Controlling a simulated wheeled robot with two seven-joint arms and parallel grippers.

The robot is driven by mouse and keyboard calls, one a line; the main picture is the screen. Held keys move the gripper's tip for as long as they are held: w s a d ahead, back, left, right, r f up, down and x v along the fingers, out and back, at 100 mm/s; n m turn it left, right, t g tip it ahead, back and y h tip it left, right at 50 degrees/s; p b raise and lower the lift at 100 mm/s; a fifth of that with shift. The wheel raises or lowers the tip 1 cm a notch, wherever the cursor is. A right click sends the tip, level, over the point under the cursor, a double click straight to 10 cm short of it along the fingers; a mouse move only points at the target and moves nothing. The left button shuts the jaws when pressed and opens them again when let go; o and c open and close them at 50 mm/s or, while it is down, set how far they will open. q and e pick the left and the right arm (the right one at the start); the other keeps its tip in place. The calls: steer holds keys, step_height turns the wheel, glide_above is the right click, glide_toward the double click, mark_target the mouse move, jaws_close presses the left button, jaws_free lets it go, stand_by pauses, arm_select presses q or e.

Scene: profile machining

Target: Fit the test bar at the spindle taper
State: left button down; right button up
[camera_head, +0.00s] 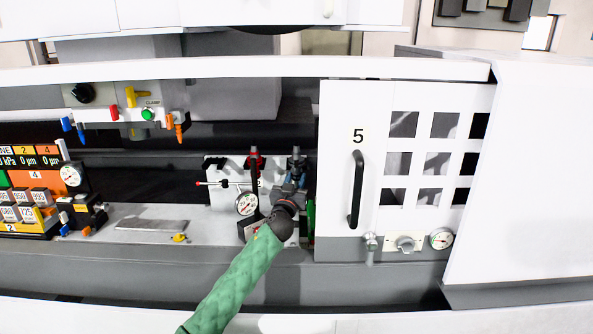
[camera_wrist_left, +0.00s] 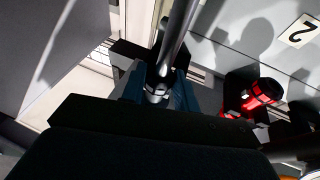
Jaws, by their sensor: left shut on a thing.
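My left gripper (camera_head: 295,181) reaches in from below, under a green sleeve, to the right end of the pale shelf, just left of the white door. In the left wrist view its blue fingers (camera_wrist_left: 157,92) are shut on a grey metal round bar (camera_wrist_left: 178,35), which looks like the test bar. The bar stands up between the fingers and runs out at the top edge. In the head view the gripper mostly hides it. I cannot make out the spindle taper. My right gripper is not in view.
A dial gauge (camera_head: 247,204) and a red-topped holder (camera_head: 255,160) stand close left of the gripper; a red part (camera_wrist_left: 264,92) shows in the wrist view. The white door (camera_head: 340,130) marked 5, with its black handle (camera_head: 356,190), is close right. A green button (camera_head: 147,114) sits upper left.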

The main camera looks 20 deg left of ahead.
arm_select(q)
steer(key=shift+s+d+r, duration=0.1)
steer(key=shift+s+d, duration=0.15)
steer(key=shift+s, duration=0.55)
steer(key=shift+s+d+r, duration=0.1)
steer(key=shift+s+d, duration=0.1)
steer(key=shift+s, duration=0.55)
steer(key=shift+f, duration=0.15)
